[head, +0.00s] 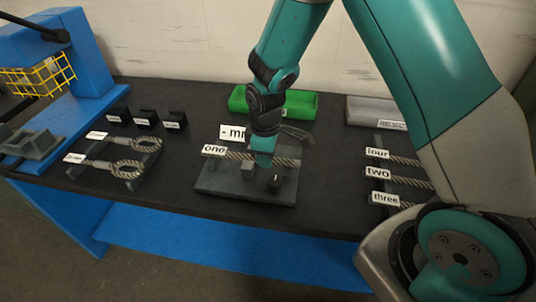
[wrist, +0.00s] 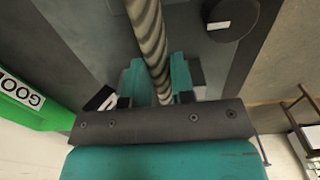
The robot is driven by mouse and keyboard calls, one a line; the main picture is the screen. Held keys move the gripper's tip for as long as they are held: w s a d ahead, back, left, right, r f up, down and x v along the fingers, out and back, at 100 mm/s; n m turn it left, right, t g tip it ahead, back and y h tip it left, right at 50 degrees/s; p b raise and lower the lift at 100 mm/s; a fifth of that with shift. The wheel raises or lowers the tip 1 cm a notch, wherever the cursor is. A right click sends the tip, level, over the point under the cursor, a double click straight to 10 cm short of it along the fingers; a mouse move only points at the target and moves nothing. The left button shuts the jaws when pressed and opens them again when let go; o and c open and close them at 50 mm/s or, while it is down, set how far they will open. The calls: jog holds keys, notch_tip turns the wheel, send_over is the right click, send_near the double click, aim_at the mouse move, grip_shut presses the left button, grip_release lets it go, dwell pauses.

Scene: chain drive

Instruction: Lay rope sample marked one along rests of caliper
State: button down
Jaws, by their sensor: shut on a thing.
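The rope sample marked one (head: 287,161) is a twisted grey-brown rope with a white label reading "one" (head: 214,151) at its left end. It lies level across or just over the caliper (head: 222,184), a grey block with a dark round knob (head: 274,183) and a display plate reading "- m" (head: 232,132) behind. My gripper (head: 263,160) is shut on the rope near its middle. In the wrist view the rope (wrist: 150,40) runs between both fingers. I cannot tell whether the rope touches the rests, which my gripper partly hides.
Rope samples four, two and three (head: 400,179) lie on a rack at the right, partly behind my arm. A green bin (head: 300,104) and a grey bin (head: 368,108) stand at the back. Looped ropes (head: 128,167) and a blue press (head: 85,50) are at the left.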

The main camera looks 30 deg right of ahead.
jog(key=shift+f, duration=0.15)
jog(key=c, duration=0.9)
grip_release()
notch_tip(320, 180, up, 18)
jog(key=f+b, duration=0.1)
jog(key=b, duration=0.1)
jog(key=s+a+r+m+y, duration=0.1)
jog(key=s+a, duration=0.1)
jog(key=s, duration=0.5)
jog(key=s+a+r+m+y, duration=0.1)
jog(key=s+a+r, duration=0.1)
jog(key=s, duration=0.5)
jog(key=s+a+r+m+y, duration=0.1)
jog(key=s+a+r+y, duration=0.1)
jog(key=s, duration=0.6)
jog(key=shift+s+a+m, duration=0.1)
jog(key=shift+a+m, duration=0.3)
jog(key=shift+a, duration=0.25)
